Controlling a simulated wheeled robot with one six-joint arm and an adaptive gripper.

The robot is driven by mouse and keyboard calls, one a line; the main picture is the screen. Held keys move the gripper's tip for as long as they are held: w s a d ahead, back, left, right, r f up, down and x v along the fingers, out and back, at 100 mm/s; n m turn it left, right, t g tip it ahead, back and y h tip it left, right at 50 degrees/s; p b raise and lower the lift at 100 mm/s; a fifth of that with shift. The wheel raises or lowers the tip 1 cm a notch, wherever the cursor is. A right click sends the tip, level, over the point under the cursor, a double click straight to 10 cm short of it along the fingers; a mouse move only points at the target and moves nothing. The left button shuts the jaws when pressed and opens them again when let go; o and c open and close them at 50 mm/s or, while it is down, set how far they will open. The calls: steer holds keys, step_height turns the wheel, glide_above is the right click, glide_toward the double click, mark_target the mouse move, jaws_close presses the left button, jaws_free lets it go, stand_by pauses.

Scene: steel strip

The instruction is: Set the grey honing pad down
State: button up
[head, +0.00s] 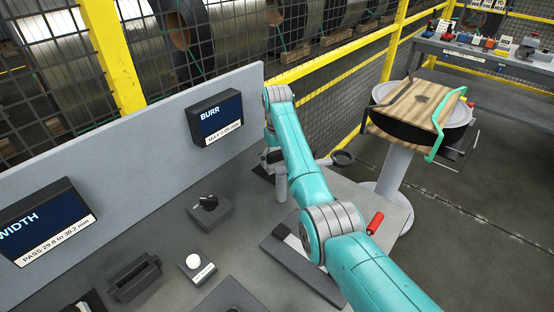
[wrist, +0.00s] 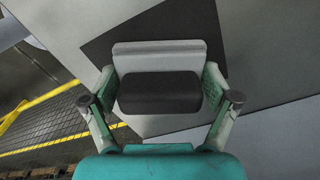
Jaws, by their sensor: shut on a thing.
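The grey honing pad (wrist: 160,92) shows in the middle of the wrist view, with a dark part nearest the camera and a light grey part beyond it. My gripper (wrist: 160,84) is shut on it, one finger at each side. A dark mat (wrist: 112,42) lies below the pad in that view. I cannot tell whether the pad touches it. In the head view my gripper (head: 273,158) is near the bench's far end, partly behind my arm, and the pad cannot be made out.
A BURR display (head: 217,118) and a WIDTH display (head: 42,222) stand along the grey back panel (head: 130,140). A black-knobbed block (head: 209,212) and a white-buttoned box (head: 197,268) sit on the bench.

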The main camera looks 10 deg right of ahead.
steer(key=o, duration=1)
steer(key=shift+f, duration=0.1)
steer(key=shift+c, duration=0.2)
step_height(320, 180, up, 12)
steer(key=shift+r, duration=0.1)
steer(key=shift+d, duration=0.1)
